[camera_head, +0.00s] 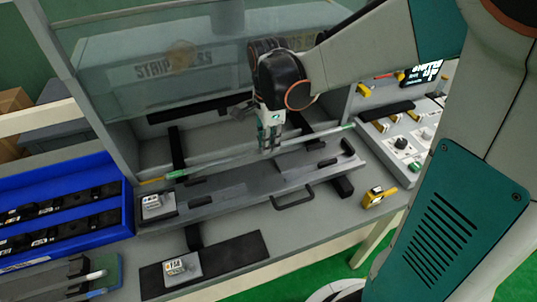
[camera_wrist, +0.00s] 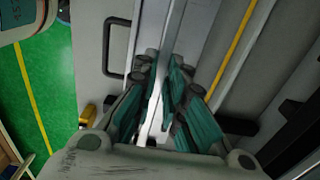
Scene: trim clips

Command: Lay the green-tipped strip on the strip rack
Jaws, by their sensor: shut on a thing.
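The long pale strip (camera_head: 225,160) has a green tip (camera_head: 175,174) at its left end and green at its right end near the press's right side. My gripper (camera_head: 269,146) is shut on the strip near its middle, over the grey bed of the strip press. In the wrist view the strip (camera_wrist: 172,38) runs up between the teal fingers of my gripper (camera_wrist: 163,85). I cannot tell how high the strip is above the bed. A low rack-like tray (camera_head: 65,291) with pale strips, cut off at the lower left, may be the strip rack.
A blue bin (camera_head: 128,207) with dark parts stands at the left. The bed has a black handle (camera_head: 293,198) in front. A dark mat (camera_head: 238,249) with a small grey block (camera_head: 181,268) lies at the front. A yellow device (camera_head: 376,196) sits at the right. A clear shield (camera_head: 110,56) stands behind.

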